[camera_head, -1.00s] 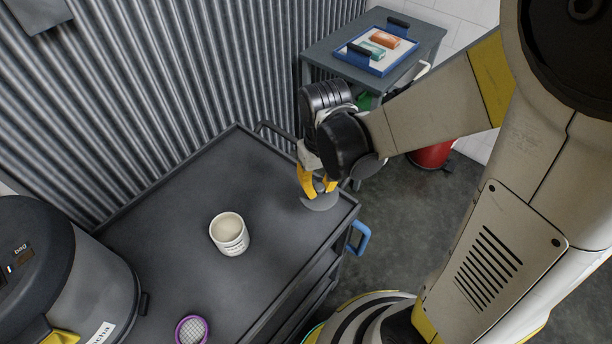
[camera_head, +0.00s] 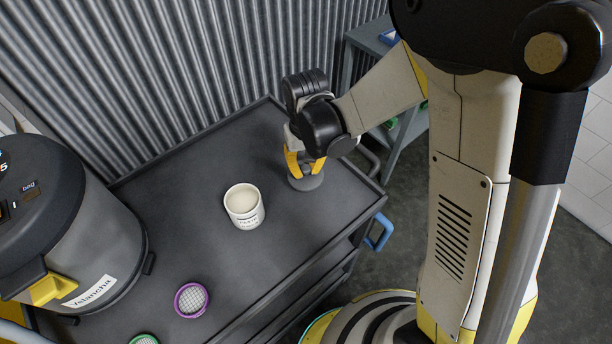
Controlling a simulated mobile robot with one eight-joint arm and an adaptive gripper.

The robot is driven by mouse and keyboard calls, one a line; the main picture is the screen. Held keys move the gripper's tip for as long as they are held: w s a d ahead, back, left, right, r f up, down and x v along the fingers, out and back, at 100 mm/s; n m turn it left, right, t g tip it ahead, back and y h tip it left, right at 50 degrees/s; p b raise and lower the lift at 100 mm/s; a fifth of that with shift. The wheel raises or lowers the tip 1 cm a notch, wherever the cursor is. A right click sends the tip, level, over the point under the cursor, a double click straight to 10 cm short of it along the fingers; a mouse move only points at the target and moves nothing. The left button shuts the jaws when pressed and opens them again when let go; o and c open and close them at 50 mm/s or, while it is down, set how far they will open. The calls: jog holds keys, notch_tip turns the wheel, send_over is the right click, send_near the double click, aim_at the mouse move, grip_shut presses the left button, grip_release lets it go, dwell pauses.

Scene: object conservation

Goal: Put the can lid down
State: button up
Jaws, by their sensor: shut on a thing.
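The can lid (camera_head: 307,183) is a grey disc at the tips of my gripper (camera_head: 302,172). My gripper has yellow fingers, points down and is shut on the lid. The lid is over the right part of the dark cart top (camera_head: 190,195); I cannot tell whether it touches the surface. A white open can (camera_head: 243,207) with pale contents stands upright on the cart, to the left of my gripper and apart from it.
A large grey and black canister (camera_head: 75,230) stands at the left. A purple-rimmed round mesh (camera_head: 191,300) and a green-rimmed one (camera_head: 144,340) lie near the front. A blue handle (camera_head: 379,232) juts from the cart's right side. The cart top around the can is mostly clear.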

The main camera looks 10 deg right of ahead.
aim_at(306, 176)
jog(key=shift+f+b, duration=0.45)
jog(key=shift+f, duration=1.05)
jog(key=shift+f, duration=0.15)
jog(key=o, duration=0.9)
